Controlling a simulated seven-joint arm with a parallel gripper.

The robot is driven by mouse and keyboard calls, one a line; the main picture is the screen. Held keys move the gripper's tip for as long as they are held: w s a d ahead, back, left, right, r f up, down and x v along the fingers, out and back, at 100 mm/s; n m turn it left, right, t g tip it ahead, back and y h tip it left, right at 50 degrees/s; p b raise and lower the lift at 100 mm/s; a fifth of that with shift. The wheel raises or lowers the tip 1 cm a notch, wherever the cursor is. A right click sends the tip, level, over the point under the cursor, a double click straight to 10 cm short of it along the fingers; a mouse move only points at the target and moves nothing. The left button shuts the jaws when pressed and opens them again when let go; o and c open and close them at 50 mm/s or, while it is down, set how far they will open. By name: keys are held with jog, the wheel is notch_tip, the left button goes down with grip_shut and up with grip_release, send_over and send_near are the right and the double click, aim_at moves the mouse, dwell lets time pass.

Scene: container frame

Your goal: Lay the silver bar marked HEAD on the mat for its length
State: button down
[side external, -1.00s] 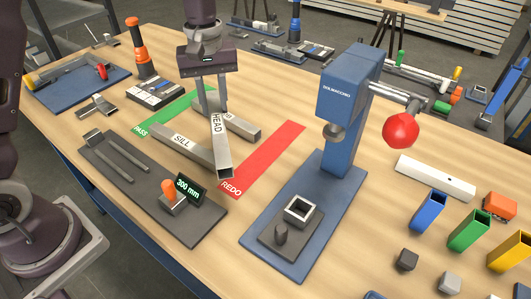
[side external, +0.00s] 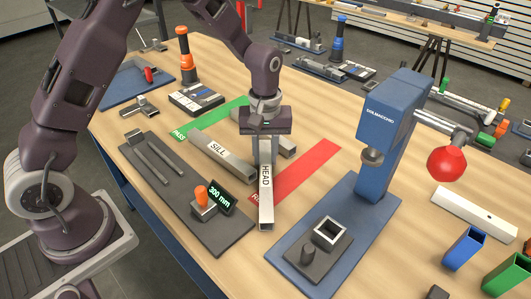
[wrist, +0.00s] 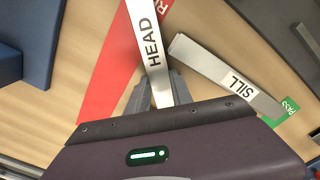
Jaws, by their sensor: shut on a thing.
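The silver HEAD bar (side external: 266,205) is in my gripper (side external: 266,150), its near end pointing toward the front. It crosses in front of the left end of the red REDO strip; its height above the table is hard to tell. In the wrist view the HEAD bar (wrist: 150,45) runs up from between my fingers (wrist: 158,88). The dark grey mat (side external: 225,237) lies to the left of the bar. It bears two thin rails, an end block, an orange-handled stop (side external: 203,200) and a display reading 300 mm (side external: 222,196). The bar is apart from the rails.
The silver SILL bar (side external: 228,155) lies beside the green PASS strip (side external: 190,127), with another bar (side external: 287,146) partly behind my gripper. The red REDO strip (side external: 312,165) is right of it. A blue press (side external: 385,150) with a red ball handle stands to the right.

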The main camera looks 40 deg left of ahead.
jog(key=c, duration=1.1)
grip_release()
jog(key=shift+c, duration=0.2)
notch_tip(320, 180, up, 12)
jog(key=s+a+r+m+t, duration=0.15)
jog(key=s+r+m, duration=0.25)
jog(key=s+r, duration=0.65)
jog(key=s+f+m+t, duration=0.1)
jog(key=s+m+t, duration=0.3)
jog(key=s, duration=1.1)
jog(key=shift+s+a+f+m, duration=0.15)
jog(key=shift+a+m, duration=0.15)
jog(key=shift+m, duration=0.2)
